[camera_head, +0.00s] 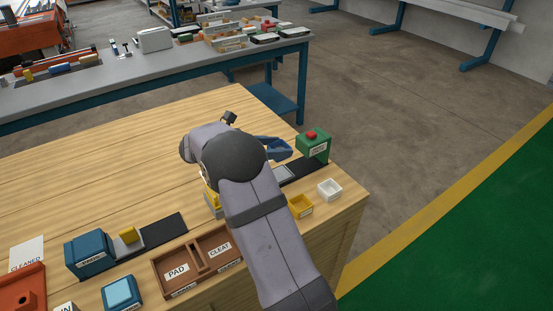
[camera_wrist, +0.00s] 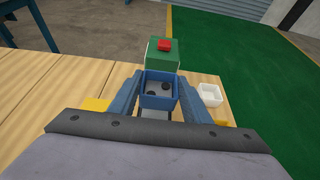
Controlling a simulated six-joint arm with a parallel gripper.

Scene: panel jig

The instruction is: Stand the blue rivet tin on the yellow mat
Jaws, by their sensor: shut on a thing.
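The blue rivet tin (camera_wrist: 157,102) is an open-topped box with dark rivets inside. In the wrist view it sits upright between the blue fingers of my gripper (camera_wrist: 160,92), which is shut on it. In the head view my gripper (camera_head: 279,148) is beyond my arm, left of the green box, and the tin is hard to tell from the fingers. I cannot tell its height above the bench. A yellow patch (camera_wrist: 95,104) shows left of my gripper in the wrist view, mostly hidden; I cannot tell whether it is the yellow mat.
A green box with a red button (camera_head: 313,145) stands just beyond the tin. A yellow bin (camera_head: 300,206) and a white bin (camera_head: 329,189) stand near the bench's right edge. A brown divided tray (camera_head: 177,268) and a blue box (camera_head: 90,254) are nearer.

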